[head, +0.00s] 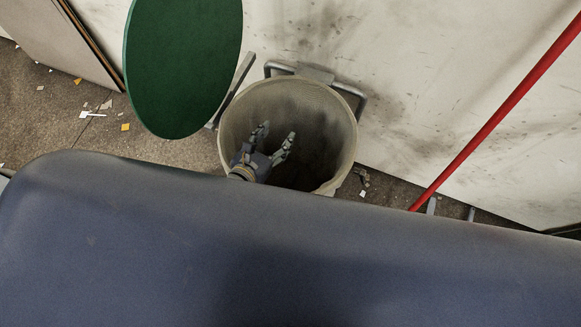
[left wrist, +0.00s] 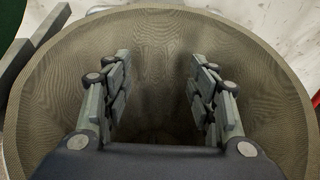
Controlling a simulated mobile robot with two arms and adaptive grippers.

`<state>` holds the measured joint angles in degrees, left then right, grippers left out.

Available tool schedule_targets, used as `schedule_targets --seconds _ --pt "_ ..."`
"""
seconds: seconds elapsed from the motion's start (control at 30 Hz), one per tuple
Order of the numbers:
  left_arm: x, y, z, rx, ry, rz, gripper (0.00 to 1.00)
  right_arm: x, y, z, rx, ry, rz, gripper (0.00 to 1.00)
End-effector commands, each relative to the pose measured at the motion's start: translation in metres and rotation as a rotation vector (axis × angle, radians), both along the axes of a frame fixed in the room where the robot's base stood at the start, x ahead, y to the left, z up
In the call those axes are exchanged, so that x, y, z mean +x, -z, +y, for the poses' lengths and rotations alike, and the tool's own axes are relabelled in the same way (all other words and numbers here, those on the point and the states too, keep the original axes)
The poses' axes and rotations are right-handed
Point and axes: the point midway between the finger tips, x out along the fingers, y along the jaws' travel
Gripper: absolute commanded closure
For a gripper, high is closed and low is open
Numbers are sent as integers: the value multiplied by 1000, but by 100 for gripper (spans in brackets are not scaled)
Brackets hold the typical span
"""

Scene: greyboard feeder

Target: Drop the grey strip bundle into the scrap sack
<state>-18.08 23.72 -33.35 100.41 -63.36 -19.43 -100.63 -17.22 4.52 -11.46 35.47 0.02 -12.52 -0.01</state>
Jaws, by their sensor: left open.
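The scrap sack (head: 335,110) is a round, beige woven sack with an open mouth, held in a grey frame against the wall. My left gripper (head: 277,137) is open and empty over the mouth of the sack, toward its left side. In the left wrist view, the two fingers of my left gripper (left wrist: 160,85) stand wide apart with nothing between them, and the sack's inner wall (left wrist: 270,90) surrounds them. The sack's inside is dark and its bottom cannot be made out. The grey strip bundle is not visible in either view. My right gripper is not in view.
A dark green oval panel (head: 185,60) stands at the sack's upper left. A red pole (head: 500,105) slants at the right in front of the stained pale wall (head: 430,60). Paper scraps lie on the brown floor (head: 50,120). A large blue-grey surface fills the foreground.

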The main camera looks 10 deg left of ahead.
Motion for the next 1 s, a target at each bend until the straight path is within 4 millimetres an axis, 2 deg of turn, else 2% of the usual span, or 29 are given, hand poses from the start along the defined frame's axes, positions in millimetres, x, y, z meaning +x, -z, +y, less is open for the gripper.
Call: schedule_targets --seconds 0.17,0.6,0.8,1.0 --pt "-18 -6 6 2 0 3 47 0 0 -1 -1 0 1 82" --pt "-87 -36 26 1 0 3 47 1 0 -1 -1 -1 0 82" --pt "-102 -44 30 1 0 1 47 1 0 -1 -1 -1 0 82" --pt "-105 -46 31 1 0 0 47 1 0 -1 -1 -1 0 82"
